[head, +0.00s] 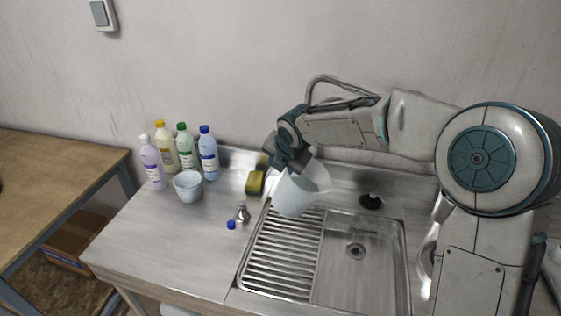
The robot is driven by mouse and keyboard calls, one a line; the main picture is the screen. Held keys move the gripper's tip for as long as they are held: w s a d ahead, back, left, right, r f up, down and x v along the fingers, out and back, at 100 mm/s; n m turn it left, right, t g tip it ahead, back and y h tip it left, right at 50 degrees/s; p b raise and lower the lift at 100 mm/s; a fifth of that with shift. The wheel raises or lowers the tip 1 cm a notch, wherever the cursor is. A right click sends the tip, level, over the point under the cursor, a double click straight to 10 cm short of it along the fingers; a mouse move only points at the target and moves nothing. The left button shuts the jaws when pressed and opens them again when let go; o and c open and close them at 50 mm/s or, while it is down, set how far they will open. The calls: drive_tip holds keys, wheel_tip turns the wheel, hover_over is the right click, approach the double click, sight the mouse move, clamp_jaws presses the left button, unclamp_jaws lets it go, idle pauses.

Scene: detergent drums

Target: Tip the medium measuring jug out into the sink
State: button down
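A pale, translucent measuring jug (297,196) hangs above the ridged drainer at the left of the sink. It is tilted, with its mouth turned up and to the right. My gripper (285,162) is at its upper left side, and the jug appears held there; the exact finger contact is hidden. The steel sink (380,262) has its bare basin and drain to the right of the jug. No liquid stream shows, and I cannot tell what is in the jug. A second pale vessel (187,187) stands upright on the counter at the left.
Several capped bottles (208,155) stand behind the second vessel. A yellow sponge (256,182) leans near the back, left of the jug. A small blue-ended item (237,217) lies on the counter. A dark tap base (371,201) is behind the basin. The front left counter is clear.

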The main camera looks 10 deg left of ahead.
drive_tip(key=shift+s+d+f+y+b, duration=0.1)
drive_tip(key=shift+d+f+y+b, duration=0.25)
drive_tip(key=shift+d+f+y, duration=0.25)
drive_tip(key=shift+s+d+f+m+t+y, duration=0.2)
drive_tip(key=shift+d+f+y, duration=0.1)
drive_tip(key=shift+d+y, duration=0.25)
drive_tip(key=shift+s+d+f+m+t+y, duration=0.1)
drive_tip(key=shift+d+f+t+y, duration=0.2)
drive_tip(key=shift+d, duration=0.45)
drive_tip(key=shift+a, duration=0.15)
drive_tip(key=shift+p, duration=0.85)
drive_tip(key=shift+s+d+f+m+t+y+p, duration=0.15)
drive_tip(key=shift+d+y+p, duration=0.2)
drive_tip(key=shift+d+y, duration=0.25)
drive_tip(key=shift+s+d+m+t+y+p, duration=0.1)
drive_tip(key=shift+d+m+y+p, duration=0.15)
drive_tip(key=shift+d+y, duration=0.35)
drive_tip(key=shift+s+d+f+m+t+y+p, duration=0.1)
drive_tip(key=shift+d+t+y+p, duration=0.05)
drive_tip(key=shift+d+y+p, duration=0.4)
